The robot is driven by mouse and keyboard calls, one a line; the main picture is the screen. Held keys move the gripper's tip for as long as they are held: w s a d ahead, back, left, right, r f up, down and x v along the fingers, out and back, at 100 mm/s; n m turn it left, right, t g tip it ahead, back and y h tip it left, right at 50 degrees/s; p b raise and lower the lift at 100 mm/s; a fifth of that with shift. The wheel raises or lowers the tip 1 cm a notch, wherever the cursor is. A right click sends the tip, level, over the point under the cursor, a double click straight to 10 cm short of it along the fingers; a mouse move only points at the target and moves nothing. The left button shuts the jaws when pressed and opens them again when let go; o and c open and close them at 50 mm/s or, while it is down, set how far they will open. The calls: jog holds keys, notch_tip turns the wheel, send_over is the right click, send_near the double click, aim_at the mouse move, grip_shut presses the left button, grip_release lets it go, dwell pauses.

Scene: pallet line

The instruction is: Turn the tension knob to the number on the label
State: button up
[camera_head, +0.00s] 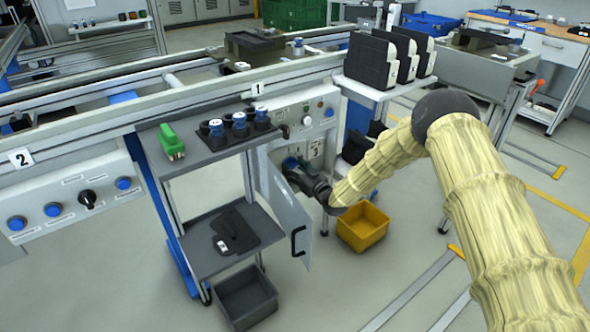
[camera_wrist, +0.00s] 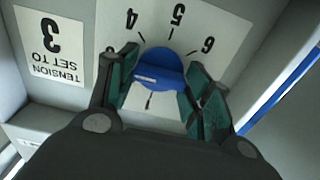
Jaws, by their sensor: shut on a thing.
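The blue tension knob (camera_wrist: 160,68) sits on a white dial plate (camera_wrist: 215,25) in the wrist view, which shows it upside down. The numbers 4, 5 and 6 show around the knob; the other numbers are hidden by my gripper. I cannot tell which number the knob points to. The label (camera_wrist: 50,45) beside the dial reads "TENSION SET TO 3". My gripper (camera_wrist: 158,82) has its green-padded fingers on either side of the knob, shut on it. In the head view my gripper (camera_head: 297,168) reaches into the open cabinet below the panel, hiding most of the knob.
An open cabinet door (camera_head: 283,205) with a black handle stands left of my gripper. A grey cart (camera_head: 180,157) with blue-topped parts and a green item is farther left. A yellow bin (camera_head: 362,238) lies on the floor below my arm. A rack with black boxes (camera_head: 372,62) stands behind.

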dwell(0.3)
jog(key=o, duration=1)
jog(key=v, duration=1.2)
